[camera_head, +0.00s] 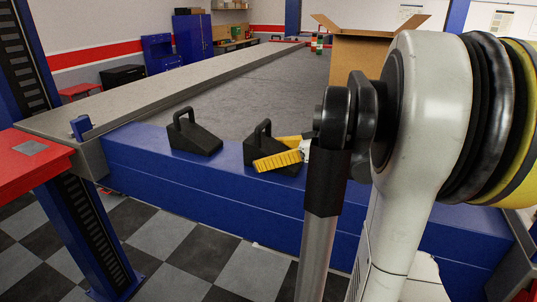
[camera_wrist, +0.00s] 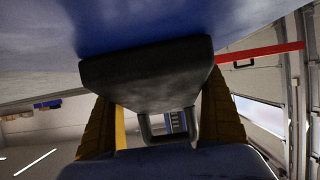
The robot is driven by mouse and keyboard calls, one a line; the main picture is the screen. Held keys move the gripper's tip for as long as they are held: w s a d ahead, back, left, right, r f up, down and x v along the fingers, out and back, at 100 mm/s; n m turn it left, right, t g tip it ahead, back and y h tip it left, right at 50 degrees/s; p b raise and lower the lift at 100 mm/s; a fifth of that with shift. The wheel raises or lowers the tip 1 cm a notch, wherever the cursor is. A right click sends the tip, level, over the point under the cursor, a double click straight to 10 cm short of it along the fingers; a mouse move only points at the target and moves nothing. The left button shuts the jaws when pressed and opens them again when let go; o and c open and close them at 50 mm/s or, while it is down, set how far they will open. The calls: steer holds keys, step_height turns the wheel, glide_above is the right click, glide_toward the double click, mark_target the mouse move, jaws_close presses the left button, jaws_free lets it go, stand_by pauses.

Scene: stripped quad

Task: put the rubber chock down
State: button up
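A black rubber chock (camera_head: 264,143) with a loop handle is at the blue beam in the head view, right of a second black chock (camera_head: 196,139). My gripper (camera_head: 280,160) has a yellow finger across the near side of the right chock. In the wrist view, the chock (camera_wrist: 145,80) lies between my yellow fingers (camera_wrist: 165,115), one along each side, and they appear shut on it. Its broad base faces the blue surface (camera_wrist: 150,25); I cannot tell whether they touch. Its handle points toward my palm.
The blue beam (camera_head: 220,185) spans the front of the grey lift deck (camera_head: 250,90). The left chock stands close beside the held one. A cardboard box (camera_head: 355,60) stands behind on the right. A red surface (camera_head: 30,160) is at far left.

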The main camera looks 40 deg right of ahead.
steer(key=shift+r, duration=0.3)
steer(key=b+v, duration=0.1)
steer(key=v, duration=1.1)
steer(key=shift+d, duration=0.1)
steer(key=shift+f, duration=0.1)
stand_by(0.7)
